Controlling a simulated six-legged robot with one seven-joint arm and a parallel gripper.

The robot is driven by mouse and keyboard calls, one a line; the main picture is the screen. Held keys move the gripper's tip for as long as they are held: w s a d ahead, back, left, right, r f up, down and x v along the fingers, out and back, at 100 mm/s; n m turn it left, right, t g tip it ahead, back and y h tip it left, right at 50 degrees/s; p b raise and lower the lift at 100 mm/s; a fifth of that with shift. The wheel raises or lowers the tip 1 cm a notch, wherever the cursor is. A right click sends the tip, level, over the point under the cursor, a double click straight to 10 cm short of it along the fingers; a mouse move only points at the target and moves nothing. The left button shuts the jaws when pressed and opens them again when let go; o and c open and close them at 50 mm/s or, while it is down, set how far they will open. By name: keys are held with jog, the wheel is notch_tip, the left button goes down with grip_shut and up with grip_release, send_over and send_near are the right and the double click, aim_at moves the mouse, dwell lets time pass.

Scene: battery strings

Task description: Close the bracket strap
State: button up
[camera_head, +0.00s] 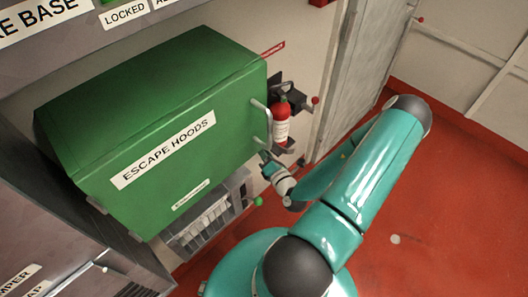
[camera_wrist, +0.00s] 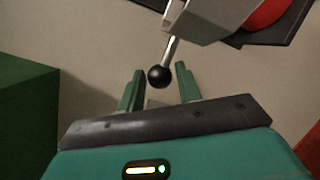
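A red fire extinguisher (camera_head: 281,122) with a white label stands upright in a dark wall bracket (camera_head: 287,149). In the wrist view, a rod ending in a black ball knob (camera_wrist: 160,76) hangs from a grey block (camera_wrist: 208,18) beside a red rounded part (camera_wrist: 266,14). I cannot tell for sure whether this knob belongs to the bracket strap. My gripper (camera_wrist: 158,86) is open, with its two green fingers apart and the knob appearing between them. In the head view my gripper (camera_head: 266,164) is just below and left of the extinguisher. The strap itself is not clearly visible.
A large green escape hoods box (camera_head: 150,160) with a pale handle stands close left of the bracket. A grey louvred panel (camera_head: 353,70) is to the right. Red floor (camera_head: 440,210) is open at right.

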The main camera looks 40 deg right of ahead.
grip_shut()
jog(key=shift+s, duration=0.15)
